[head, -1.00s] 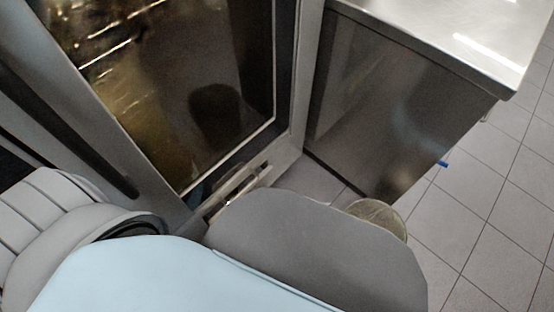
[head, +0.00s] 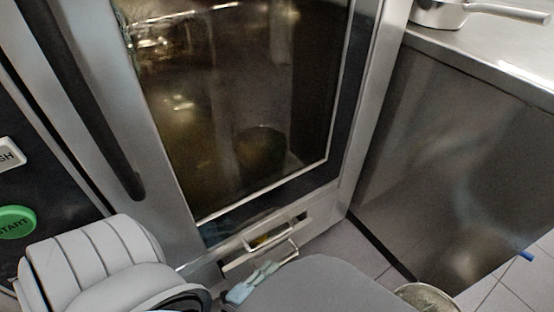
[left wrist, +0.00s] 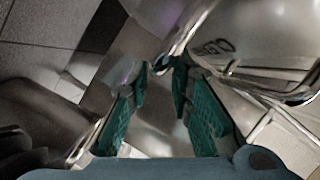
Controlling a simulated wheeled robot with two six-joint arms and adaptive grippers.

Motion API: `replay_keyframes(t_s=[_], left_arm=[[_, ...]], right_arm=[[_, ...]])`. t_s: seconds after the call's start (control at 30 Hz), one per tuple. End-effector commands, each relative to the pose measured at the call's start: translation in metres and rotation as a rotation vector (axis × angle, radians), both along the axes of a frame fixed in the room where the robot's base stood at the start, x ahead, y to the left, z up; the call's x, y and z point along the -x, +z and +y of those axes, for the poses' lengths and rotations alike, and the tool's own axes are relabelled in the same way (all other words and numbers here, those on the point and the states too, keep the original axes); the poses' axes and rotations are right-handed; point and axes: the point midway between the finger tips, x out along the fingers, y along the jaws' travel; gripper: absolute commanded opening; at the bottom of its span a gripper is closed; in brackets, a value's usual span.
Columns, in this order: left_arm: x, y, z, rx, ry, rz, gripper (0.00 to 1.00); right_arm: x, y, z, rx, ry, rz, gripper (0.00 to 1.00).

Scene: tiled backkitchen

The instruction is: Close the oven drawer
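The oven drawer (head: 283,252) is low under the oven's glass door (head: 240,120) in the head view. It stands out a little from the oven front, with a narrow gap behind its front. My left gripper (head: 254,282) is just in front of the drawer, its pale blue fingers close to the drawer's front. Whether they touch it, I cannot tell. In the left wrist view, the teal finger pads of the left gripper (left wrist: 160,72) are apart with nothing clearly held between them. Metal edges lie just beyond the fingertips. My right gripper is not in view.
A steel cabinet (head: 450,170) stands right of the oven, with a pan (head: 440,12) on its top. A round container (head: 428,297) is on the floor at bottom right. A green START button (head: 16,221) is at the left. Tiled floor shows at right.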

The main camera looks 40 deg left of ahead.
Motion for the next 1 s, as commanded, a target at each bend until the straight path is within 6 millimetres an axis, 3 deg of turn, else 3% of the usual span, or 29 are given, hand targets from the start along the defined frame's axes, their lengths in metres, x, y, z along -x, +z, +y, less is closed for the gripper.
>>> replay_keyframes(t_s=[0.13,0.3,0.57,0.7,1.0], left_arm=[[-0.022,-0.007,0.001,0.000,0.000,0.000,0.20],[-0.033,-0.008,0.002,0.000,0.000,0.001,0.20],[-0.034,-0.008,0.002,0.001,0.000,0.002,0.18],[-0.034,-0.008,0.002,0.001,0.001,0.001,0.00],[-0.033,-0.008,0.005,0.000,0.004,0.002,0.00]], right_arm=[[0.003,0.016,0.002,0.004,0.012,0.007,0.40],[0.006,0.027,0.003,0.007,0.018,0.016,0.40],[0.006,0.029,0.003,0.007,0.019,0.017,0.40],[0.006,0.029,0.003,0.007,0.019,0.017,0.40],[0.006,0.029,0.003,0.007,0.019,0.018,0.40]])
